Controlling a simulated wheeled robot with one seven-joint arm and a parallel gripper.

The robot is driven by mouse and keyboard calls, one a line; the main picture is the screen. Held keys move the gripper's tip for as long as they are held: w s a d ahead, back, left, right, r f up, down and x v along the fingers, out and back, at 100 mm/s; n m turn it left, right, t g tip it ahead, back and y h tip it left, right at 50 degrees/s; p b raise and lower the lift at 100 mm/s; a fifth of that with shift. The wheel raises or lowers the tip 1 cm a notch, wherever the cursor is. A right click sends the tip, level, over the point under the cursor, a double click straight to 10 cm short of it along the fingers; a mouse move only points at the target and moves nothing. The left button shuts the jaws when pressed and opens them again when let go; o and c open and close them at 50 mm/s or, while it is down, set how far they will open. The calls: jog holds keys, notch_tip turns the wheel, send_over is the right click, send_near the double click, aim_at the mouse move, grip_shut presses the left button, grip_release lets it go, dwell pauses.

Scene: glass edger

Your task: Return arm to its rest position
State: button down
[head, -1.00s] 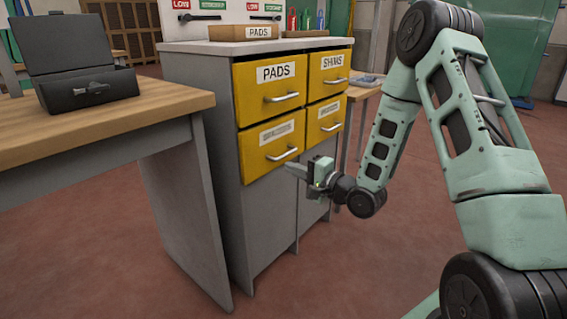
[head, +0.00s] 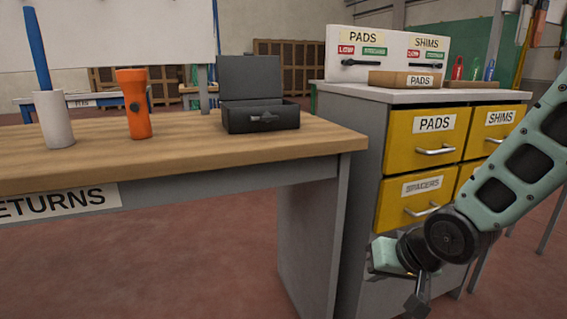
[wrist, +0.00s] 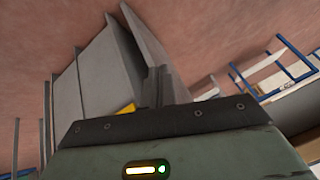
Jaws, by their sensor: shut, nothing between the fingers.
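My arm reaches in from the right in the head view. My gripper (head: 417,302) hangs low in front of the yellow-drawer cabinet (head: 347,210), with its fingers pointing down. It is shut and holds nothing. My forearm hides part of the right-hand drawers.
The wooden table (head: 200,165) fills the left side; its leg panel stands close beside the cabinet. On it are a white cup (head: 54,118), an orange flashlight (head: 137,105) and an open black case (head: 262,115). Floor (head: 180,260) in front is clear.

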jog(key=s+a+r+n+g+h, duration=0.1)
jog(key=s+a+r+n+g, duration=0.2)
jog(key=s, duration=0.8)
jog(key=s+a+r+n+g+h, duration=0.1)
jog(key=s+n+g+h, duration=0.3)
jog(key=s, duration=0.7)
notch_tip(320, 180, up, 28)
jog(key=t+y+p, duration=0.1)
jog(key=y+p, duration=0.1)
jog(key=p, duration=2.6)
jog(key=shift+w+d+r+n, duration=0.15)
jog(key=shift+w+d+n, duration=0.15)
jog(key=shift+w+n, duration=0.1)
